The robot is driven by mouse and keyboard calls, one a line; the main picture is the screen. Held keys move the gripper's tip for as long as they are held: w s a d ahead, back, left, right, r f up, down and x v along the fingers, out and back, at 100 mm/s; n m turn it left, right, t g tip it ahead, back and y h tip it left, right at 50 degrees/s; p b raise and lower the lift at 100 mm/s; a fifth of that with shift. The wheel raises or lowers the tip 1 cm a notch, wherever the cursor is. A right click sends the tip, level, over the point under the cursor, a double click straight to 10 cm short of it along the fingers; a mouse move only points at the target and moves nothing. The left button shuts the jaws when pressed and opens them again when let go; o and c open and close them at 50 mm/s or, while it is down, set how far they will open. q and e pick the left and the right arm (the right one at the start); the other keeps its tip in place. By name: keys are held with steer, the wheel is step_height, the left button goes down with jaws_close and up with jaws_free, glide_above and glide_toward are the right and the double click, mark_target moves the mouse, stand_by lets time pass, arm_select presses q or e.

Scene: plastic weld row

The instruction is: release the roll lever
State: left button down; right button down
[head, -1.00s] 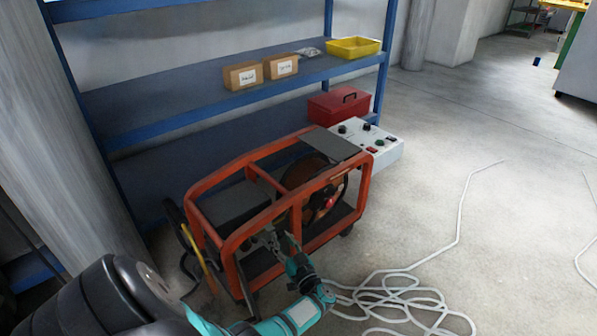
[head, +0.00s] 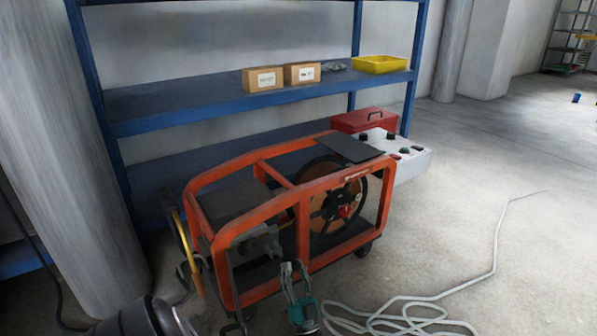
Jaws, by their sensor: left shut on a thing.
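The orange-framed welding machine (head: 262,212) stands on the floor in front of the shelf. A grey mechanism (head: 262,243) sits inside its lower left part, behind the frame's front bar. My left gripper (head: 291,268) reaches up from the bottom at the machine's near side, just right of this mechanism. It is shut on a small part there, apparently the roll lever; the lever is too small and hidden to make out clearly. My right gripper does not show.
A wire reel (head: 322,218) sits inside the frame. A grey control box (head: 410,165) juts out on the right. The blue shelf (head: 190,110) is behind. A white cable (head: 400,318) lies coiled on the floor at right, with open floor beyond.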

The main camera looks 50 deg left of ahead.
arm_select(q)
steer(key=shift+f+y+b, duration=0.15)
steer(key=shift+y+b, duration=0.15)
steer(key=shift+b, duration=0.05)
steer(key=c, duration=1.1)
jaws_free()
